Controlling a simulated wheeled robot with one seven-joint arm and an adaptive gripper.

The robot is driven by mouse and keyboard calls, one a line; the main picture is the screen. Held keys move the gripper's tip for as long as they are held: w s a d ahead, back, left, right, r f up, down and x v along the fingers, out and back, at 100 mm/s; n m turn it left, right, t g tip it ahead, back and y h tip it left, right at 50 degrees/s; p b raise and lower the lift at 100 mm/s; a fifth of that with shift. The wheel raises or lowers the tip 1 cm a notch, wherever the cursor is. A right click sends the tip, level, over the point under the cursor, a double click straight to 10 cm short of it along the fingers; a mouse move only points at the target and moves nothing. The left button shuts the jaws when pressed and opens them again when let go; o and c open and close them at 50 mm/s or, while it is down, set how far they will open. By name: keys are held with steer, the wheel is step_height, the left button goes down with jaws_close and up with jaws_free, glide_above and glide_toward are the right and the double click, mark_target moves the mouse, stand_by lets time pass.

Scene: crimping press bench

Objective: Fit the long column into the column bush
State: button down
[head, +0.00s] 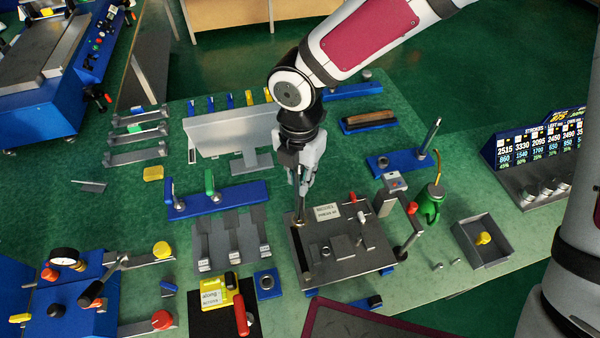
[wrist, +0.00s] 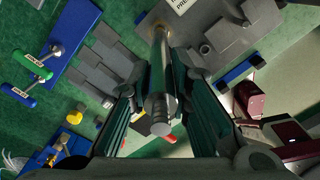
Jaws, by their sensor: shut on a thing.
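My gripper (head: 302,188) is shut on the long column (wrist: 160,70), a slim metal rod. In the wrist view the column runs between the two fingers, its near end close to the camera and its far end toward the grey plate. In the head view the column (head: 300,206) points down, nearly upright, over the back left part of the grey press plate (head: 285,236). A small dark round spot lies around its lower end; I take this as the column bush. I cannot tell whether the tip is inside it or just above it.
Nearby are a blue rack with a green handle (head: 210,183), a blue ring block (head: 267,283), a green oil can (head: 430,205) and a grey tray (head: 462,230).

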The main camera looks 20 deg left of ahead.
steer(key=shift+f+b, duration=0.6)
steer(key=shift+f, duration=0.35)
steer(key=c, duration=1.4)
jaws_free()
step_height(320, 180, up, 12)
steer(key=shift+r, duration=0.1)
